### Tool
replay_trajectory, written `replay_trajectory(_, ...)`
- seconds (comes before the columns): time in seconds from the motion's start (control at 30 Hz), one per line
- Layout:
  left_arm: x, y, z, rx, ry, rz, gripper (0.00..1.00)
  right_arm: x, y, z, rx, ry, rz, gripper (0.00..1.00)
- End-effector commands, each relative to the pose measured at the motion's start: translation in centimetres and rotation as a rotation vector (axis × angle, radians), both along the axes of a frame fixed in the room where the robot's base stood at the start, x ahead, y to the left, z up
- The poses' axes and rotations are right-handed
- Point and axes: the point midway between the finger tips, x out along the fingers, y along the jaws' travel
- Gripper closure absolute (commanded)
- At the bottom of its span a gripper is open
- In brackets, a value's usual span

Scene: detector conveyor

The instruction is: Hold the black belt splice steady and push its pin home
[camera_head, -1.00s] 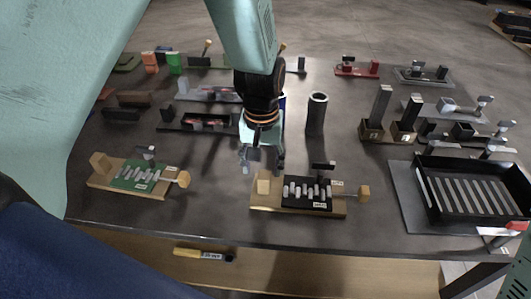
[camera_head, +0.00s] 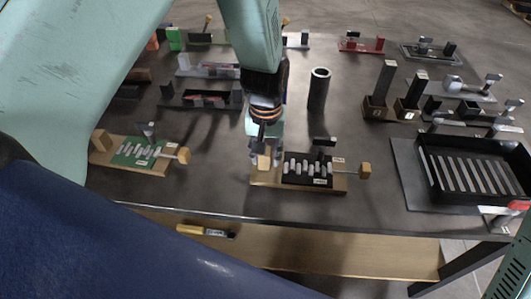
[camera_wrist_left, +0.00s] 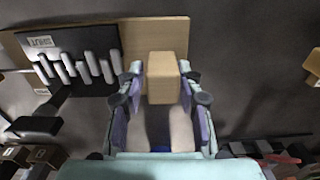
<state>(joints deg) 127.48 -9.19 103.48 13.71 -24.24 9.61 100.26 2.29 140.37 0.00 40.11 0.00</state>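The black belt splice (camera_head: 308,169) sits on a wooden board (camera_head: 328,188) near the table's front edge. A light wooden block (camera_head: 263,161) stands at the board's left end. A pin with a wooden knob (camera_head: 365,172) sticks out on the right. My left gripper (camera_head: 264,152) is down at the block. In the left wrist view my gripper (camera_wrist_left: 161,72) has its fingers apart on either side of the block (camera_wrist_left: 165,80), with a small gap showing at the left finger. The splice also shows there (camera_wrist_left: 75,62), to the left. My right gripper is in no view.
A similar green splice (camera_head: 138,152) on its board lies to the left. A black slotted tray (camera_head: 470,175) is on the right. A dark upright tube (camera_head: 318,90) and small fixtures stand behind. A yellow-handled tool (camera_head: 200,231) lies on the lower front ledge.

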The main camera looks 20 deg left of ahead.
Motion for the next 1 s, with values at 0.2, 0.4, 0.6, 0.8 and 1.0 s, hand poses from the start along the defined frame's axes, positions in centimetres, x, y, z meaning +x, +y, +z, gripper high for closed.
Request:
replay_trajectory(0.2,-0.03,0.00,0.01,0.000,0.000,0.000,0.86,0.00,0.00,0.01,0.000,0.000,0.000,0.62)
replay_trajectory(0.4,-0.01,0.01,0.03,0.000,0.000,0.000,1.00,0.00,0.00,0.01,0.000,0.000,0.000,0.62)
replay_trajectory(0.6,0.00,0.00,0.04,0.000,0.000,0.000,1.00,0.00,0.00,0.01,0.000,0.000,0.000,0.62)
replay_trajectory(0.8,0.00,0.00,0.04,0.000,0.000,0.000,1.00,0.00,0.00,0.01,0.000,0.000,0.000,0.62)
replay_trajectory(1.0,0.02,0.00,0.07,0.000,-0.001,0.000,1.00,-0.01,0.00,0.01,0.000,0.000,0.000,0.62)
